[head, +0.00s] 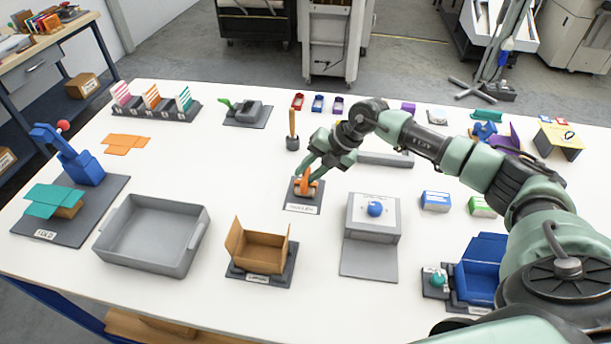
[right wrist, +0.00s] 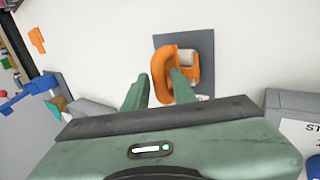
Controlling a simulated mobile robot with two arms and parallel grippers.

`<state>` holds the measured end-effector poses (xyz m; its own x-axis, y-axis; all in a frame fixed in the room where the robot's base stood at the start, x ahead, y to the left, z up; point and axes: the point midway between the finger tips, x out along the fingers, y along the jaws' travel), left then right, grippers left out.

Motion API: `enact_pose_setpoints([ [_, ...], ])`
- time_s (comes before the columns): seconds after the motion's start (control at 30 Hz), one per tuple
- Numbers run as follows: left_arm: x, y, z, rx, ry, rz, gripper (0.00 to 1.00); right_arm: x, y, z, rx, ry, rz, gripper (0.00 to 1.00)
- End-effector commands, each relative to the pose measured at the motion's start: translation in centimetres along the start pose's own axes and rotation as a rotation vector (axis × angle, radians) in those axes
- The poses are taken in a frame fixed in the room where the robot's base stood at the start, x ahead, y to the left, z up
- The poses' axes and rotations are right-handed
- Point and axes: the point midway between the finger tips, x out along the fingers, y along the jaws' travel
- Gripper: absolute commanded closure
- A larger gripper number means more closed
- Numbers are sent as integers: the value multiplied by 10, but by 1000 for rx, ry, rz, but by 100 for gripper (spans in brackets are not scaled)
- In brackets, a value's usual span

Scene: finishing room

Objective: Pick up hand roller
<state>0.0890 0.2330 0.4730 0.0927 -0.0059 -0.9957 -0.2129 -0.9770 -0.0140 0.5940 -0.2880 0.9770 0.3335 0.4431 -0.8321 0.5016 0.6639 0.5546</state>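The hand roller (head: 305,187) has an orange handle and stands on a small dark grey mat (head: 303,208) with a white label, near the middle of the table. In the right wrist view its orange handle (right wrist: 160,72) and pale roller (right wrist: 187,57) show. My right gripper (head: 309,170) is down at the roller from above. Its fingers (right wrist: 158,90) are apart, with the handle between them; the right finger overlaps the orange frame. I cannot tell whether either finger touches it. My left gripper is not in view.
A pot with an upright wooden handle (head: 292,123) stands just behind. White tabletop is clear to the left.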

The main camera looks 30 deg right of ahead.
Motion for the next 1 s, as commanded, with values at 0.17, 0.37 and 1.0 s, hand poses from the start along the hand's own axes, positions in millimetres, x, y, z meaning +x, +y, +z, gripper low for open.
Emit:
enact_pose_setpoints([
  [0.17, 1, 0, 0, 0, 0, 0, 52, 0, 0, 0, 0, 0, 0, 85],
  [0.37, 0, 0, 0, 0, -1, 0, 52, -1, 0, 0, 0, -1, 2, 100],
  [1.0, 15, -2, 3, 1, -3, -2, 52, -40, 28, 2, -5, -6, 6, 100],
])
